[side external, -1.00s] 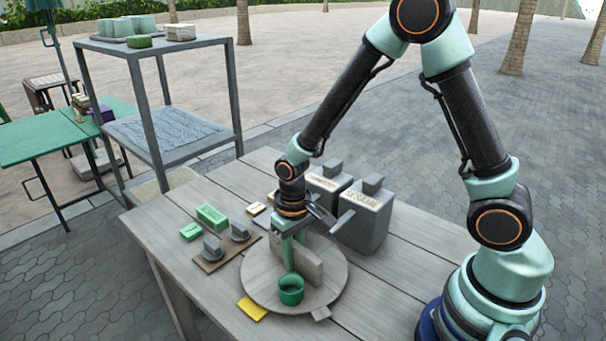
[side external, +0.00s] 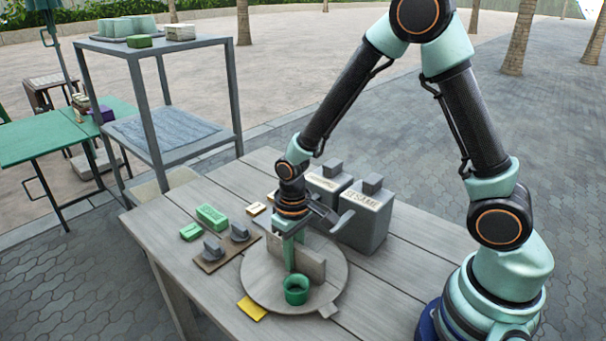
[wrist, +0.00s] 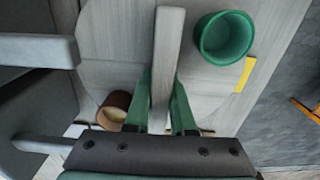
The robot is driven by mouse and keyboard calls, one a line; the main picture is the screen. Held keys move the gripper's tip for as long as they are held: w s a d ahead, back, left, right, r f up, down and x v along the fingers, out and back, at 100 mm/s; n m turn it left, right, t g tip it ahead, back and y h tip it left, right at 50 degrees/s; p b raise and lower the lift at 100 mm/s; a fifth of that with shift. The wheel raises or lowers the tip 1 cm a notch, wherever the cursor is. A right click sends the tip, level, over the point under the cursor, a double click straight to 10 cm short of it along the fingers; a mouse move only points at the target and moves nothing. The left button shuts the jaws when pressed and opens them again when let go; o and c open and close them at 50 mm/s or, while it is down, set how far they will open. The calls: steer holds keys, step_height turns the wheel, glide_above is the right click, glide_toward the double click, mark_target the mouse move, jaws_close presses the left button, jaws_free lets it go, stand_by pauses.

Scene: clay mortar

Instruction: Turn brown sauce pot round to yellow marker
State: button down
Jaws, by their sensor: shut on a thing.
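A round grey turntable (side external: 262,282) lies on the table, with an upright divider board (side external: 313,265) across it. My gripper (side external: 289,258) points down and is shut on this board; in the wrist view its green fingers (wrist: 162,85) stand on either side of the board (wrist: 167,50). The brown sauce pot (wrist: 116,108) shows in the wrist view left of the board, partly behind a finger; it is hidden in the side view. A green pot (side external: 296,291) stands on the other side of the board. The yellow marker (side external: 252,309) lies on the table at the turntable's front-left edge, beside the green pot in the wrist view (wrist: 244,75).
Two grey lidded canisters (side external: 363,222), one labelled SESAME, stand close behind the turntable. A brown tray (side external: 222,252) with grey lumps and green blocks (side external: 211,216) lie to the left. The table's front right is bare.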

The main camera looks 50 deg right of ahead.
steer(key=shift+n, duration=13.5)
steer(key=c, duration=0.8)
jaws_free()
steer(key=shift+o, duration=0.2)
